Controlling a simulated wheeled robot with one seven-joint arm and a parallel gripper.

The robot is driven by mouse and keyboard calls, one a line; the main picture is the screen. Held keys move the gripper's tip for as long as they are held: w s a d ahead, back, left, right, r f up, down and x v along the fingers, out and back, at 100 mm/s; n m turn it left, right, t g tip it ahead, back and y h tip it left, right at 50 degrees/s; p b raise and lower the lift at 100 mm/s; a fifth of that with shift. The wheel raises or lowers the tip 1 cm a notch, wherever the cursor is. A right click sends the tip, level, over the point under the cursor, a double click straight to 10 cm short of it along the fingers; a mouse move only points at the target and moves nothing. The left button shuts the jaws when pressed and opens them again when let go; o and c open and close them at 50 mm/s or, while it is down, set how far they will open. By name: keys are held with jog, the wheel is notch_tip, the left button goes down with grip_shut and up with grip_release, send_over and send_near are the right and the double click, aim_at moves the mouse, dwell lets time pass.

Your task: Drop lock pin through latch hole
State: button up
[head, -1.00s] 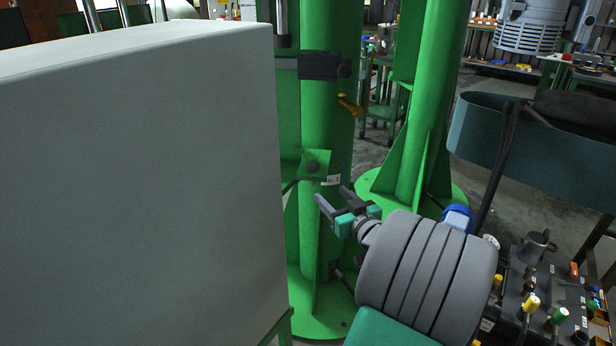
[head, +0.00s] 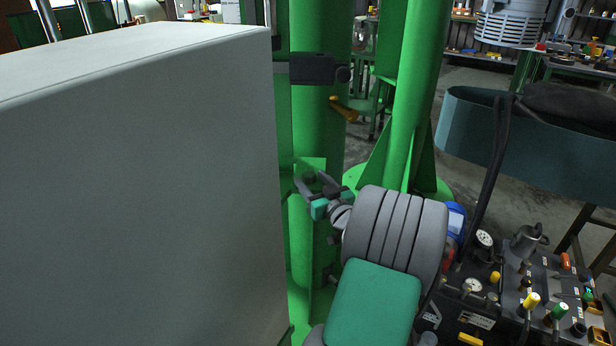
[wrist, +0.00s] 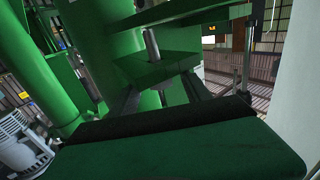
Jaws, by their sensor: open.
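A grey pin (wrist: 152,45) stands upright in a green bracket plate (wrist: 160,68) in the wrist view. In the head view its dark round top (head: 309,177) shows on the bracket (head: 310,163) fixed to the green column. My gripper (head: 312,184) is open at this bracket, its fingers spread either side of the pin's place in the picture. In the wrist view the dark fingers (wrist: 160,92) reach toward the plate, apart from each other. I cannot tell whether they touch the pin. The latch hole cannot be made out.
A large pale cabinet (head: 140,190) fills the left, close to my gripper. A control panel (head: 510,285) stands at the lower right.

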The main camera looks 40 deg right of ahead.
jog(key=shift+x, duration=1.1)
grip_shut()
